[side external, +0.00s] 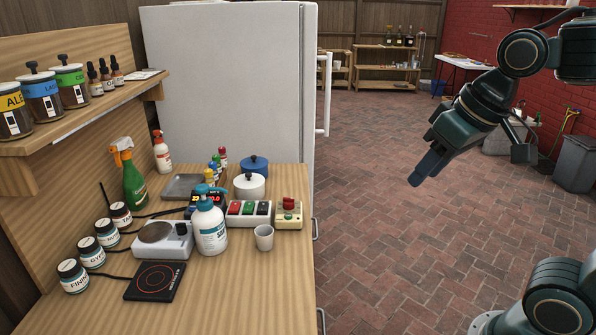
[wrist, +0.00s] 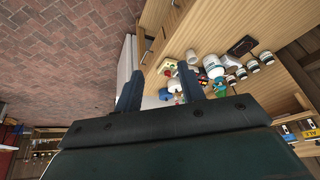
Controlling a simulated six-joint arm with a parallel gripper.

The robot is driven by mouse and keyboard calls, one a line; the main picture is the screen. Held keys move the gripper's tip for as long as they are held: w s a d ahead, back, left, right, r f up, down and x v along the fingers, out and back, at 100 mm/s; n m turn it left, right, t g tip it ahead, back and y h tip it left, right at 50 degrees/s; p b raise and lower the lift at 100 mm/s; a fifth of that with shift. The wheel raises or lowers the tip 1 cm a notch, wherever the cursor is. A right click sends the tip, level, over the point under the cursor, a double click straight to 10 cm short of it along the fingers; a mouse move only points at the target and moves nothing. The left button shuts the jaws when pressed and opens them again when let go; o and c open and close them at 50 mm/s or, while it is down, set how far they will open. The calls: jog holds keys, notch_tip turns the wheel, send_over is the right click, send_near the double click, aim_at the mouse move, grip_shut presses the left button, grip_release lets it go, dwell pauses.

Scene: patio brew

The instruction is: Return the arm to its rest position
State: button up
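My gripper (side external: 420,175) hangs in the air over the brick floor, to the right of the wooden bench (side external: 285,290) and well clear of it. In the wrist view my gripper (wrist: 161,88) shows two dark fingers standing apart. I see nothing held between them. In the side external view the fingers overlap, so the gap does not show there. My arm reaches in from the upper right, bent downward at the wrist.
The bench holds a white pump bottle (side external: 211,226), a grey cup (side external: 264,237), a hot plate (side external: 156,282) and several jars. A white fridge (side external: 230,80) stands behind it. A grey bin (side external: 576,163) stands by the red wall. The brick floor (side external: 400,255) is open.

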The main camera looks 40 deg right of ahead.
jog(key=s+f+n, duration=0.1)
jog(key=s+f, duration=0.2)
jog(key=s, duration=0.2)
jog(key=shift+f+t, duration=0.25)
jog(key=shift+t, duration=0.05)
jog(key=shift+a, duration=0.1)
dwell(0.6)
